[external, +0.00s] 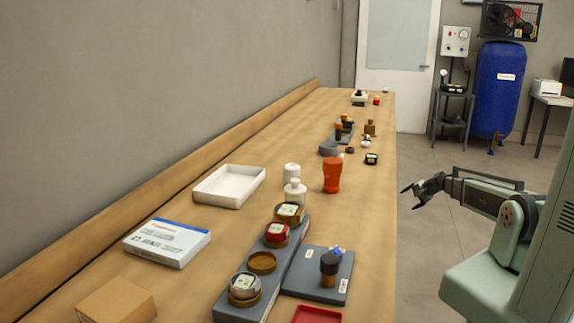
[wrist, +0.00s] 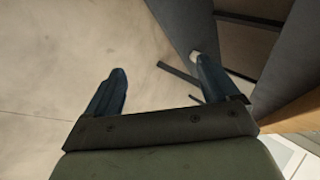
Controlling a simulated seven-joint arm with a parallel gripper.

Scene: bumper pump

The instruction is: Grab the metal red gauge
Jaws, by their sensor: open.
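The red gauge (external: 276,233) has a red rim and a pale dial face. It sits on the long grey stand (external: 238,299) on the bench, in the external view. A brass-rimmed gauge (external: 289,213) is just behind it, and an empty brass ring (external: 262,262) and a silver gauge (external: 244,286) are in front of it on the same stand. My gripper (external: 411,195) is open and empty, off the bench's right edge and well apart from the red gauge. In the wrist view my gripper (wrist: 160,85) has its fingers spread over the floor; no gauge shows there.
On the bench (external: 190,274) are a white tray (external: 211,199), a blue-white box (external: 167,243), a cardboard box (external: 116,301), an orange-red cup (external: 332,175), white bottles (external: 294,192) and a grey plate (external: 306,284) with a dark knob. A red tray (external: 317,315) lies at the front.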

